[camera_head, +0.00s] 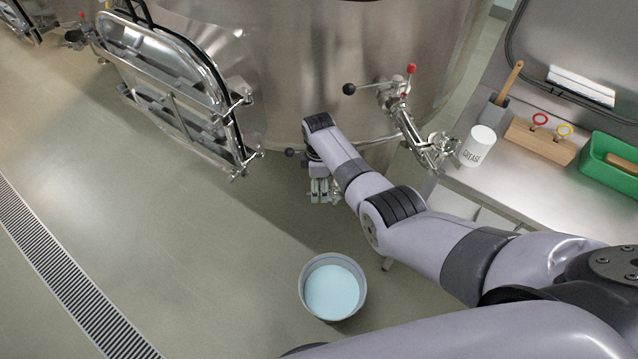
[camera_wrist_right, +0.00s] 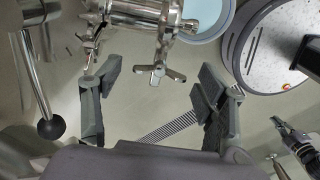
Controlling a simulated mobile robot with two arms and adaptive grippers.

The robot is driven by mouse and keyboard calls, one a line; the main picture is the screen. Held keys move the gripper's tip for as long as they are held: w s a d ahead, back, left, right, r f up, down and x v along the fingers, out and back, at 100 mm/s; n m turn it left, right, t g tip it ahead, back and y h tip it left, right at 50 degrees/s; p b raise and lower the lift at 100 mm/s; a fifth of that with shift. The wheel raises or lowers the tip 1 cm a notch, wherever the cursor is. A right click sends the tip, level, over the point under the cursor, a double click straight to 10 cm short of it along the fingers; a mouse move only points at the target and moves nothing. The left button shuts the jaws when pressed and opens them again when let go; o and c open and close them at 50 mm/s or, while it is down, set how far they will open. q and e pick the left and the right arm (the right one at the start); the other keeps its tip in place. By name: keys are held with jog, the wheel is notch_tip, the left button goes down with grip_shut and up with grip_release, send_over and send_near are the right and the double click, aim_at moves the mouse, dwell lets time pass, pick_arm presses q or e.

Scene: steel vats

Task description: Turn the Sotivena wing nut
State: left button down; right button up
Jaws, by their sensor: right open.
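A small steel wing nut (camera_wrist_right: 160,75) with two flat lobes shows in the right wrist view, at the end of a steel fitting (camera_wrist_right: 138,18). My right gripper (camera_wrist_right: 152,92) is open, with one dark finger on each side of the nut. Both fingers look apart from it. In the head view my right gripper (camera_head: 322,190) is low by the front of the steel vat (camera_head: 300,70), pointing down. The wing nut cannot be made out there, behind my wrist and gripper. No name label is readable. My left gripper is not in view.
A grey bucket of pale blue liquid (camera_head: 333,290) stands on the floor below. A black-ball lever (camera_wrist_right: 50,128) is left of my fingers. A red-handled valve (camera_head: 408,85) and a steel bench (camera_head: 545,195) with a grease can (camera_head: 478,148) are right. An open hatch (camera_head: 175,85) is left.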

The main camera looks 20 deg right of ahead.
jog(key=c, duration=1.2)
jog(key=shift+o, duration=0.2)
